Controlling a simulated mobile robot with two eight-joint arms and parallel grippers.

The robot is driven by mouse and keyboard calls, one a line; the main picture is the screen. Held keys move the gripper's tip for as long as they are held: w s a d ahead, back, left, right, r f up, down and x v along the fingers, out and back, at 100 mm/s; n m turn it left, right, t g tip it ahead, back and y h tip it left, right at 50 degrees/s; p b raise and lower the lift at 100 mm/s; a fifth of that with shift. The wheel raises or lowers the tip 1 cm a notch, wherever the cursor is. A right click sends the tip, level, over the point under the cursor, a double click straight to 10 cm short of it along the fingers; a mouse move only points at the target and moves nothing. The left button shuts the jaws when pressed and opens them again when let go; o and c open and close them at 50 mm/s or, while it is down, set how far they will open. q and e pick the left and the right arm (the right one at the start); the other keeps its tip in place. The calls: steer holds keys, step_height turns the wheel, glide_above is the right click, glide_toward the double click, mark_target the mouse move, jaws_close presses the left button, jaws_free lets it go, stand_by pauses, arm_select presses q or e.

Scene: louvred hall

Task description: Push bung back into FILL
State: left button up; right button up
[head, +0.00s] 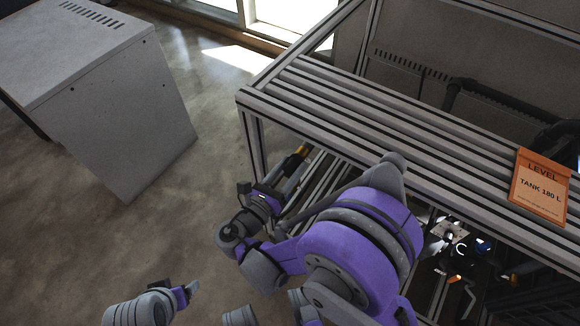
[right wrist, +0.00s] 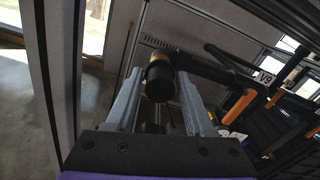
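A black cylindrical cap with a thin yellowish ring (right wrist: 160,78) sits at the end of a dark pipe in the right wrist view. It looks like the bung at FILL, but no FILL label is readable. My right gripper (right wrist: 161,80) is open, its two grey fingers on either side of the cap with gaps visible. In the head view my right gripper (head: 289,178) reaches under the slatted frame top, close to a black and yellow-orange part (head: 298,157). My left gripper (head: 188,292) is low at the bottom left, away from the frame; its fingers are unclear.
The slatted metal frame (head: 400,118) spans the right, with an orange LEVEL TANK 180 L tag (head: 540,186) on it. Its post (right wrist: 45,70) is left of my right gripper. Orange-handled parts and a V9 label (right wrist: 265,77) lie right. A grey cabinet (head: 110,100) stands left; floor between is clear.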

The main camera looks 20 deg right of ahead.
mark_target(288, 172)
steer(key=o, duration=0.4)
steer(key=shift+v, duration=3.55)
